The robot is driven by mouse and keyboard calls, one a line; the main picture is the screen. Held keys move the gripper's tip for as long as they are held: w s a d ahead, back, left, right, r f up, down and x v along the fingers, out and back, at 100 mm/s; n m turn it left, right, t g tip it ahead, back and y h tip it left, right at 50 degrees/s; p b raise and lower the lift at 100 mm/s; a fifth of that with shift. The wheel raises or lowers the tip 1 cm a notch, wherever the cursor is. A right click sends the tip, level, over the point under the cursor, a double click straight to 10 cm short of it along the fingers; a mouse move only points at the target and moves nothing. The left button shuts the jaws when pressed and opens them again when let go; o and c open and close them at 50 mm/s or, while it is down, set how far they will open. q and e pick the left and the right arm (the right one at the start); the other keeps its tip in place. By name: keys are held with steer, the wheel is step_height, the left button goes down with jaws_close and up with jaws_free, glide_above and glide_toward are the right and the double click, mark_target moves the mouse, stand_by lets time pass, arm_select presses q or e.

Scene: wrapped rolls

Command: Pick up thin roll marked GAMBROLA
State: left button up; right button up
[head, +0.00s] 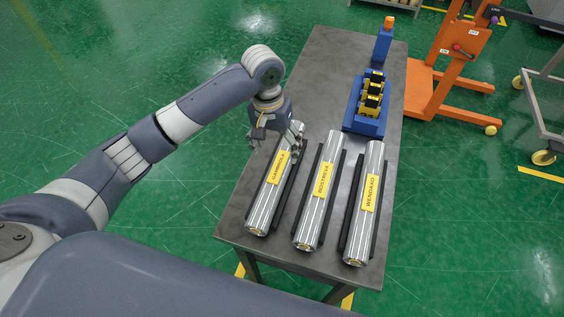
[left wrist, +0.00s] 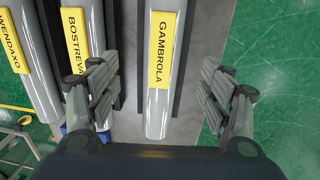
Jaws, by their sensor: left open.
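The thin silver roll marked GAMBROLA (head: 264,205) lies on the table at the left of three rolls, between dark rails. Its yellow label reads clearly in the left wrist view (left wrist: 163,50). My left gripper (head: 283,144) is over the far end of this roll in the head view. In the left wrist view its open fingers (left wrist: 161,98) stand apart on either side of the roll's end, with nothing held. I cannot tell how high the fingers are above the roll. My right gripper is not in view.
Rolls marked BOSTREVA (head: 313,215) and WENDAXO (head: 361,222) lie to the right on the grey table (head: 325,70). A blue holder (head: 362,124) with yellow and black items stands farther back. An orange lift (head: 437,75) is beside the table.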

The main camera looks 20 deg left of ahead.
mark_target(277, 167)
arm_select(q)
steer(key=f, duration=0.1)
steer(key=s+f, duration=0.1)
steer(key=f, duration=0.1)
steer(key=shift+s+d+p, duration=0.15)
steer(key=shift+s+p, duration=0.05)
steer(key=shift+p, duration=0.1)
steer(key=shift+f, duration=0.3)
steer(key=shift+w+f+p, duration=0.15)
steer(key=shift+f+p, duration=0.15)
steer(key=shift+f, duration=0.1)
steer(key=f, duration=0.2)
steer(key=f+p, duration=0.1)
steer(key=shift+w+f, duration=0.2)
steer(key=shift+f, duration=0.6)
steer(key=shift+d, duration=0.1)
steer(key=c, duration=1.6)
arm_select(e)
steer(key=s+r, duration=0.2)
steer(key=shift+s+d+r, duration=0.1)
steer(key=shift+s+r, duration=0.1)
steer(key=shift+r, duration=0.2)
arm_select(q)
steer(key=shift+r, duration=0.2)
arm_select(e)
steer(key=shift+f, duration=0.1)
